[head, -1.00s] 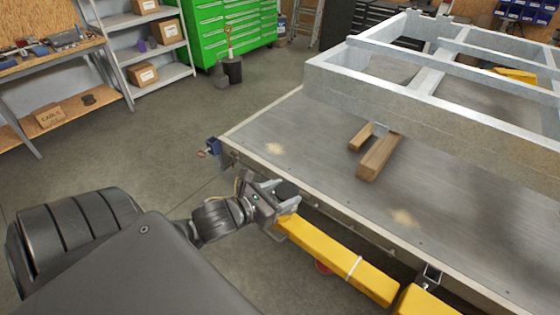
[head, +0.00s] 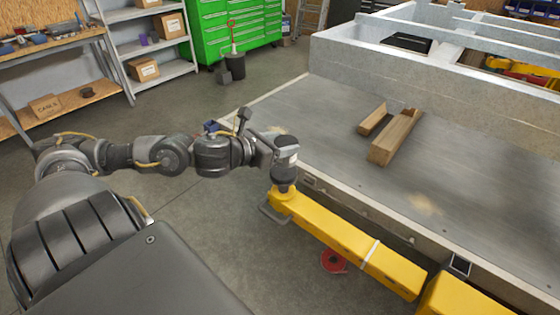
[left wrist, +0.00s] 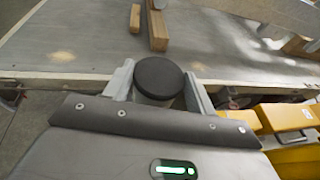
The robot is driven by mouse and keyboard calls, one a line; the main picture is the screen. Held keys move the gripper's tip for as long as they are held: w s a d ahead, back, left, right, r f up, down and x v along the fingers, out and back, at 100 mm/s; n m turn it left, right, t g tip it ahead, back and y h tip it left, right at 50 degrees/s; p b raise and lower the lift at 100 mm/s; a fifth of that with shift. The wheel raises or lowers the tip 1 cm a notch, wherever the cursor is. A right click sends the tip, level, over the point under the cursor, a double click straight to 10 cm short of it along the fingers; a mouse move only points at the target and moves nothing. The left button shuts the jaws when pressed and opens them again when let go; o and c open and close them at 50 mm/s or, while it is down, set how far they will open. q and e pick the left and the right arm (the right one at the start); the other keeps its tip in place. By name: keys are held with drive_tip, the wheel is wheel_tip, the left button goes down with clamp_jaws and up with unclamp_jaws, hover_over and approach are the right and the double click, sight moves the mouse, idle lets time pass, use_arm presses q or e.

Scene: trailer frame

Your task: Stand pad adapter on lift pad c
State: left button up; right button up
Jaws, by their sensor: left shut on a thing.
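My left gripper (head: 286,153) is shut on the pad adapter, a short dark round piece, at the near corner of the trailer deck. In the left wrist view the adapter's round black top (left wrist: 158,78) shows between the two pale fingers. In the head view the adapter (head: 284,172) appears upright below the fingers, directly over the end of a yellow lift arm (head: 335,240). A dark round pad (head: 283,187) sits at that arm end. I cannot tell whether adapter and pad touch. My right gripper is not in view.
The grey trailer deck (head: 350,185) lies behind the gripper, with wooden blocks (head: 397,138) and a pale metal frame (head: 400,65) on it. A red round thing (head: 333,261) is on the floor under the lift arm. The floor at left centre is clear.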

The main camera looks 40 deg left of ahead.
use_arm(q)
drive_tip(key=shift+w+a+f, duration=0.6)
drive_tip(key=shift+a+f, duration=0.15)
drive_tip(key=shift+f, duration=0.2)
wheel_tip(320, 180, down, 3)
drive_tip(key=shift+w+a+p, duration=0.15)
drive_tip(key=shift+p, duration=0.4)
drive_tip(key=shift+f, duration=0.25)
drive_tip(key=shift+f, duration=0.15)
drive_tip(key=o, duration=1.4)
